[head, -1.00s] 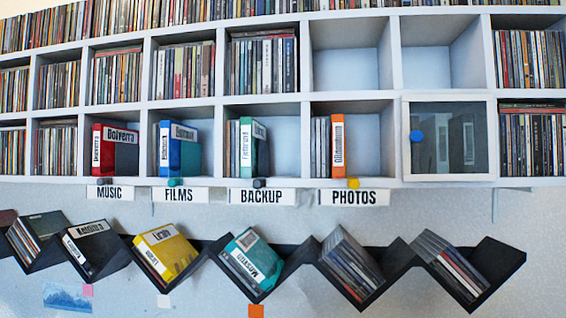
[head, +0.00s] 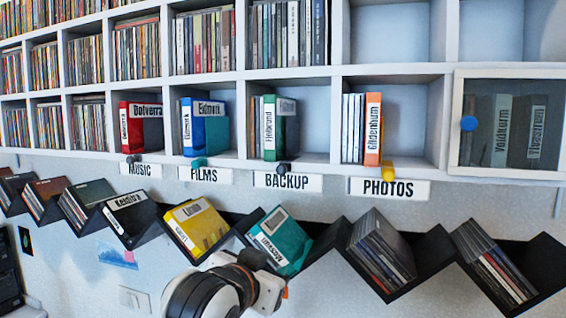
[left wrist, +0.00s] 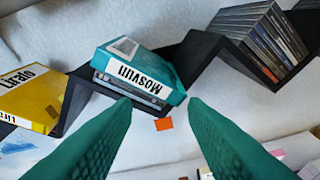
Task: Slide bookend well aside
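No part is clearly a bookend. Small knobs sit on the shelf's front edge: a grey one (head: 133,158) under the red box (head: 140,125), a teal one (head: 198,162) under the blue box (head: 205,128), a dark one (head: 283,168) under the green box (head: 281,128) and a yellow one (head: 388,170) by the orange box (head: 373,128). My left gripper (head: 272,280) is low in the head view, below the teal case (head: 280,240). In the left wrist view its fingers (left wrist: 160,103) are apart and empty, with the teal case (left wrist: 140,73) beyond them. My right gripper is not in view.
A dark zigzag rack (head: 325,250) with cases, including a yellow one (head: 196,228), runs below the labelled shelf. A glass door (head: 510,125) with a blue knob closes the compartment at right. Free room shows beside several boxes in their compartments.

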